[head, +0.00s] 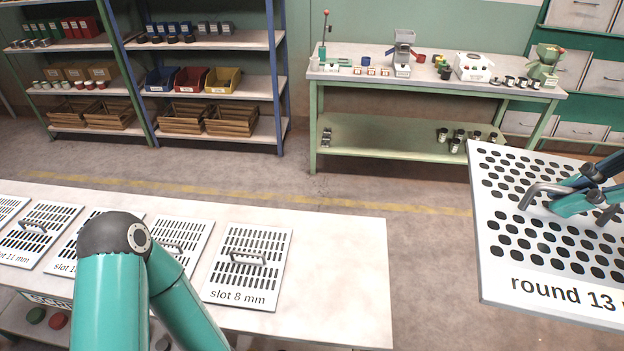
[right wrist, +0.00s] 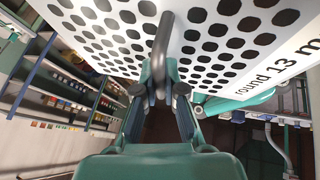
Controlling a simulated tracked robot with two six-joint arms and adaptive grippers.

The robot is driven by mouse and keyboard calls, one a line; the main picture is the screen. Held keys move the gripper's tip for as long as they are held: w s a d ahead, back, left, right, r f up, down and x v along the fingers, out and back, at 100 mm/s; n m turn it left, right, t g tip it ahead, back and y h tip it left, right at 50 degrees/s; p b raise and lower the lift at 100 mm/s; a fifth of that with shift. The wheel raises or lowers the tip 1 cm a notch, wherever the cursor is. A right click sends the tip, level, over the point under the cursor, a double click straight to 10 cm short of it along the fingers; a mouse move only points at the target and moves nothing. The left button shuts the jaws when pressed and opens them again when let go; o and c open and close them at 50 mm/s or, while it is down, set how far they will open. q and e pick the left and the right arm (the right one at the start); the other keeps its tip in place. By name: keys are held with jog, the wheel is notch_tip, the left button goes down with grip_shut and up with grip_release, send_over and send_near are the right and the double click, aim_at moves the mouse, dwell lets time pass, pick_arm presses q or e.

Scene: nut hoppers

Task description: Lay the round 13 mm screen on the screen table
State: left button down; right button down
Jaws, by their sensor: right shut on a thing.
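The round 13 mm screen (head: 500,262) is a white plate with rows of dark round holes and a printed label. It is held up in the air at the right of the head view, its right part cut off by the frame. My right gripper (head: 568,200) is shut on its grey handle; the grip also shows in the right wrist view (right wrist: 160,88), with the plate (right wrist: 225,70) beyond the fingers. A long pale table (head: 345,265) at the lower left bears several slotted screens, and its right end is bare. My left gripper is out of view.
The slot 8 mm screen (head: 219,283) lies nearest the bare table end. Open floor (head: 430,250) separates this table from the held screen. A green workbench (head: 365,85) with small devices and shelves (head: 215,95) with bins stand at the back.

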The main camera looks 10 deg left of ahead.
jog(key=shift+a+r, duration=0.1)
jog(key=shift+a, duration=0.05)
jog(key=w+a+f+n+b, duration=0.1)
jog(key=w+a+f+b, duration=0.6)
jog(key=w+a+f, duration=0.45)
jog(key=n+b, duration=0.1)
jog(key=b, duration=0.4)
send_over(329, 268)
jog(key=s+d, duration=0.1)
jog(key=d, duration=0.1)
notch_tip(329, 268, down, 16)
jog(key=shift+g+y, duration=0.4)
jog(key=f, duration=0.7)
jog(key=f+b, duration=0.1)
jog(key=f, duration=0.7)
jog(key=shift+s+d, duration=0.1)
jog(key=shift+d, duration=0.1)
jog(key=shift+f+b, duration=0.3)
jog(key=shift+f, duration=2.15)
jog(key=c, duration=1.3)
grip_release()
jog(key=shift+o, duration=0.2)
